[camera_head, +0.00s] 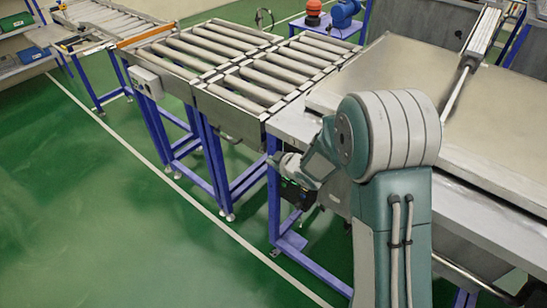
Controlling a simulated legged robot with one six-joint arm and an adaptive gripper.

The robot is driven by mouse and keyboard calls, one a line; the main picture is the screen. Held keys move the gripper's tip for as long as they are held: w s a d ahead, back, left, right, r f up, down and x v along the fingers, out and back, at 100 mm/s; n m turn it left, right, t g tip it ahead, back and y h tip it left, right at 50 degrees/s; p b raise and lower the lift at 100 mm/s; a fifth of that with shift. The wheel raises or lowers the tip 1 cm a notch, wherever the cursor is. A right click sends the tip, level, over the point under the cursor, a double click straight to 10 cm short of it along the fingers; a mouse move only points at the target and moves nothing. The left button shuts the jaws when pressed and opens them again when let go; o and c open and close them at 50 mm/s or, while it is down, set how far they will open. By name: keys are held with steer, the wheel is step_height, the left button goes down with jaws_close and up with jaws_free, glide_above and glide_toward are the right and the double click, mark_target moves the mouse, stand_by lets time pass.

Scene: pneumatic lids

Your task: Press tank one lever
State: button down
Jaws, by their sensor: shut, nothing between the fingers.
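My gripper (292,183) is small and partly dark, at the end of my arm in the middle of the picture. It is shut and empty, in front of the blue frame leg near the left end of the tank bench. A broad metal lid (400,75) covers the tank at the right and lies flat. A pneumatic cylinder (484,35) with a shiny rod slants down to this lid. I cannot make out a tank one lever; the bench front near my gripper is partly hidden by my arm.
A roller conveyor (235,62) on blue legs runs from the tank bench to the back left. A grey control box (146,82) hangs on its front side. A blue table (330,27) with a motor stands behind. The green floor (110,220) at the left is clear.

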step_height(320, 180, down, 10)
steer(key=s+a+n+t+h, duration=0.1)
steer(key=n+t, duration=0.4)
steer(key=shift+s+a+f+n+h, duration=0.15)
steer(key=shift+s+f+n+h, duration=0.1)
steer(key=shift+s+n+h, duration=0.15)
steer(key=shift+a, duration=0.1)
